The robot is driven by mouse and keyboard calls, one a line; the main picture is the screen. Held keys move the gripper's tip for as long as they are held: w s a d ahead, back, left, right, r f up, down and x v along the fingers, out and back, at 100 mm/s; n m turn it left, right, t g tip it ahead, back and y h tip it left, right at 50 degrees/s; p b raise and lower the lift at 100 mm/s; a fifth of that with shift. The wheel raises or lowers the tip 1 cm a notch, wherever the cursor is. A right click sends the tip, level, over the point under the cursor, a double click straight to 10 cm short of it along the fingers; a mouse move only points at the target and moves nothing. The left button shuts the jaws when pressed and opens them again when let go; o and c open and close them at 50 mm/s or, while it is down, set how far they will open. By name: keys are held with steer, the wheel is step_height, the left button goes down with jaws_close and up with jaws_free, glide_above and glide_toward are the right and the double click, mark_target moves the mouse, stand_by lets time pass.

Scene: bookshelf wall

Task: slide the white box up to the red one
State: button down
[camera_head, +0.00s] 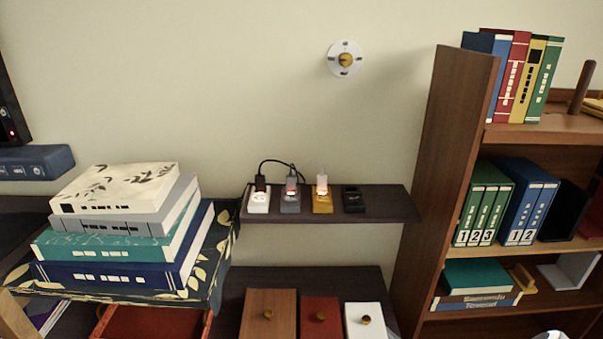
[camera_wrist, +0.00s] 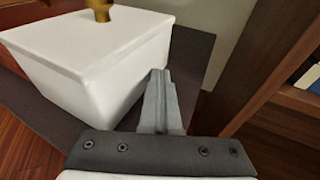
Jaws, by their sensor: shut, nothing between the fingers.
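The white box (camera_head: 364,325) with a brass knob stands on the lower dark shelf, at the right end of a row of boxes. The red box (camera_head: 320,326) is just to its left, with a narrow gap seeming to show between them. In the wrist view the white box (camera_wrist: 95,60) fills the upper left. My gripper (camera_wrist: 158,82) is shut and empty, low beside the white box's right side. Its fingertips are very close to the box's side; I cannot tell if they touch.
A brown box (camera_head: 268,314) stands left of the red one. A dark upper shelf (camera_head: 385,205) with small chargers is above. A wooden bookcase side (camera_head: 440,170) rises to the right. Bare dark shelf (camera_wrist: 190,55) shows right of the white box.

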steer(key=shift+w+d+f+b, duration=0.1)
steer(key=shift+w+d+b, duration=0.1)
steer(key=shift+d+b, duration=0.35)
steer(key=shift+w+d+f+b, duration=0.15)
steer(key=shift+d+b, duration=0.15)
steer(key=shift+d, duration=0.35)
steer(key=shift+w+d+r+b, duration=0.1)
steer(key=shift+d+r+b, duration=0.1)
steer(key=shift+d, duration=0.15)
steer(key=shift+w+d+r+b, duration=0.1)
steer(key=shift+d+b, duration=0.05)
steer(key=shift+d, duration=0.15)
